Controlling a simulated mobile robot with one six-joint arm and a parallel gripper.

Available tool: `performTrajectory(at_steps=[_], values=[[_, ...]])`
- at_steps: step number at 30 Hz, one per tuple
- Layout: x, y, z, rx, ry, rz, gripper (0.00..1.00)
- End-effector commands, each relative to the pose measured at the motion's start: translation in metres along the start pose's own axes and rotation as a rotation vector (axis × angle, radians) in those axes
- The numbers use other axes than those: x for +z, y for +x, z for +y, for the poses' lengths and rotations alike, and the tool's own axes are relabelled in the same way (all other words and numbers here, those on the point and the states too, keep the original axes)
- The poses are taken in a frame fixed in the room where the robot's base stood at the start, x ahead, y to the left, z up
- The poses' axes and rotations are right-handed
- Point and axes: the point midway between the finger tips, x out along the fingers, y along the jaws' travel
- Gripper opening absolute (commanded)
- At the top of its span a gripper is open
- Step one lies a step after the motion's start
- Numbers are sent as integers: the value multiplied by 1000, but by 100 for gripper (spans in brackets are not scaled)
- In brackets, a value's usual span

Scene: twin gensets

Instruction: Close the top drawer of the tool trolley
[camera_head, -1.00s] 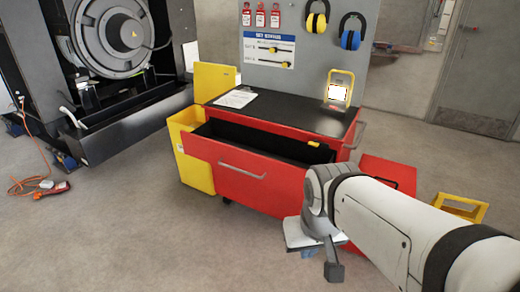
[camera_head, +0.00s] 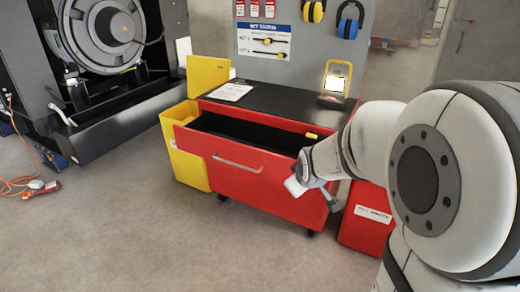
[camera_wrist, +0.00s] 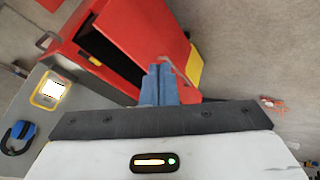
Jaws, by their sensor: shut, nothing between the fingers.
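The red tool trolley (camera_head: 275,103) has a black top. Its top drawer (camera_head: 255,185) stands pulled out, with the dark inside showing. The drawer front has a grey bar handle (camera_head: 238,164). In the wrist view the drawer front (camera_wrist: 150,35) is tilted and its handle (camera_wrist: 182,74) is near my fingers. My gripper (camera_head: 296,186) is in front of the right part of the drawer front. In the wrist view my gripper's blue fingers (camera_wrist: 159,75) are together and empty. I cannot tell whether they touch the drawer.
A yellow bin (camera_head: 185,150) stands at the trolley's left side. A clipboard (camera_head: 230,92) and a lit work lamp (camera_head: 336,84) are on the top. A red box (camera_head: 365,225) stands to the right on the floor. The floor in front is clear.

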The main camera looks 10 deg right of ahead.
Motion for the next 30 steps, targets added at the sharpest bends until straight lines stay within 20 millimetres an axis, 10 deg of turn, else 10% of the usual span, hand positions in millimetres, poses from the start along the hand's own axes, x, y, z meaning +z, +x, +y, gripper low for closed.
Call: performTrajectory(at_steps=[3,15,21,30], values=[[-11,74,15,76,-164,102,0],[-21,267,30,405,-724,470,0],[0,325,17,587,-899,598,0],[12,349,8,710,-982,664,0]])
